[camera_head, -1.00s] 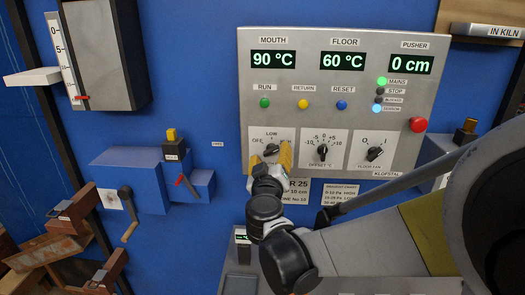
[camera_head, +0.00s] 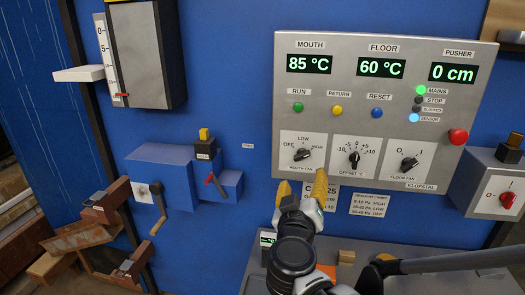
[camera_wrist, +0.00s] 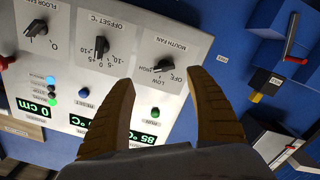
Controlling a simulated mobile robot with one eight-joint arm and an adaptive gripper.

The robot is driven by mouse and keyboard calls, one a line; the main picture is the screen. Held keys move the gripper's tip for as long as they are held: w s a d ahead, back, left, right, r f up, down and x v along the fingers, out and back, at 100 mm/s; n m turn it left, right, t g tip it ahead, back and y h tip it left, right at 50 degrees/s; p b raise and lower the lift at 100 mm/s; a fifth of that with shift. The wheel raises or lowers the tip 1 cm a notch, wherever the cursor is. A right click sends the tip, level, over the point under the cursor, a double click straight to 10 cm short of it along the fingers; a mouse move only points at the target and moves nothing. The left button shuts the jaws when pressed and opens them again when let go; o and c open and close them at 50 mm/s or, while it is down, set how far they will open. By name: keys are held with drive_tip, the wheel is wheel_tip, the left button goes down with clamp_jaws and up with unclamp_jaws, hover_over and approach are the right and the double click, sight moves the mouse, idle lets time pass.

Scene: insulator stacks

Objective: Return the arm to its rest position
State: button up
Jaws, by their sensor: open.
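My gripper (camera_head: 302,184) has yellow fingers, spread apart and empty. In the head view it is just below the MOUTH FAN knob (camera_head: 302,154) on the grey control panel (camera_head: 452,70). The knob is fully visible between and above the fingertips, with no finger seen touching it. The wrist view shows the open fingers (camera_wrist: 158,80) with the same knob (camera_wrist: 165,67) beyond the gap, upside down. The arm is stretched forward toward the panel from the bottom of the head view. The MOUTH display (camera_head: 309,64) reads 85 °C.
A blue box with a crank handle (camera_head: 158,208) is on the wall at left. A grey box with a red switch (camera_head: 507,194) is at right. A ledge with a small wooden block (camera_head: 346,257) lies below the panel. Brown channels (camera_head: 88,235) stand lower left.

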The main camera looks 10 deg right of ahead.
drive_tip(key=s+d+f+m+g, duration=0.2)
drive_tip(key=s+d+f+g, duration=0.4)
drive_tip(key=s+d, duration=0.15)
drive_tip(key=s+a+f+g+y, duration=0.1)
drive_tip(key=s+a+f+y, duration=0.1)
drive_tip(key=s, duration=0.3)
drive_tip(key=s+a+f+g+y, duration=0.2)
drive_tip(key=s+f+y, duration=0.1)
drive_tip(key=s, duration=0.2)
drive_tip(key=shift+s+a+y, duration=0.3)
drive_tip(key=shift+s+a, duration=0.05)
drive_tip(key=shift+s, duration=0.05)
drive_tip(key=shift+f, duration=0.1)
